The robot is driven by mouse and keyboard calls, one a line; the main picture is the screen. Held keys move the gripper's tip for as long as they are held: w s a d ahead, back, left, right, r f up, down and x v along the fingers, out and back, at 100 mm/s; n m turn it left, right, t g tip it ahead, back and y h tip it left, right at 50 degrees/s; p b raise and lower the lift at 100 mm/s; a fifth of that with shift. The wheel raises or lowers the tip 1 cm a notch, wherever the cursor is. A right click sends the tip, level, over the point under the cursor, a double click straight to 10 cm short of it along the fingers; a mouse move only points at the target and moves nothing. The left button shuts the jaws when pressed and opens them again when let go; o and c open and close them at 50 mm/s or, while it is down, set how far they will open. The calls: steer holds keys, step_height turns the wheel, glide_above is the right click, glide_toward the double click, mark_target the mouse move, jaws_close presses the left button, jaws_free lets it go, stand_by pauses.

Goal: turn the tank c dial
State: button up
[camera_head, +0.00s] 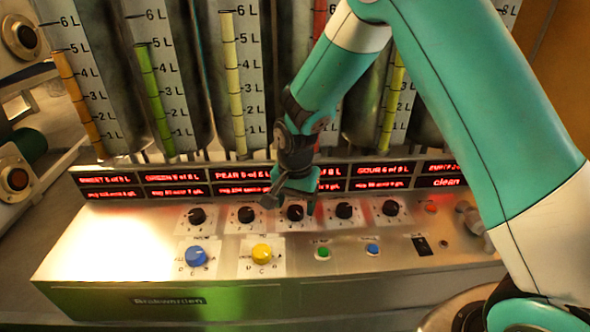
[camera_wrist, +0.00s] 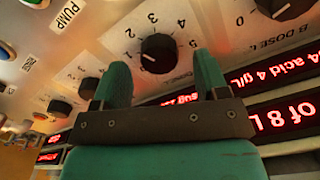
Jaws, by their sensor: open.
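The tank C dial is a round black knob (camera_head: 295,212) on a white numbered plate, third from left in the row of black dials on the sloped panel. The label beneath is partly hidden by a finger; the neighbouring one reads "B DOSE, L".
Close neighbours are the B dial (camera_head: 246,214) and another black dial (camera_head: 343,211). Below are a blue knob (camera_head: 196,256), a yellow knob (camera_head: 262,253) and small green (camera_head: 323,253) and blue buttons (camera_head: 372,249). Red displays (camera_head: 240,180) and gauge tanks stand behind.

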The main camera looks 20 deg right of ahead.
mark_target(296, 209)
step_height(296, 209, up, 16)
steer(key=shift+b, duration=0.45)
steer(key=shift+f, duration=0.1)
steer(key=s+a+r+n+y, duration=0.2)
steer(key=s+n, duration=0.5)
steer(key=s, duration=0.5)
steer(key=s+a+r+n+y, duration=0.2)
steer(key=s+n, duration=0.6)
steer(key=s, duration=0.5)
steer(key=shift+a, duration=0.3)
steer(key=shift+w+d, duration=0.1)
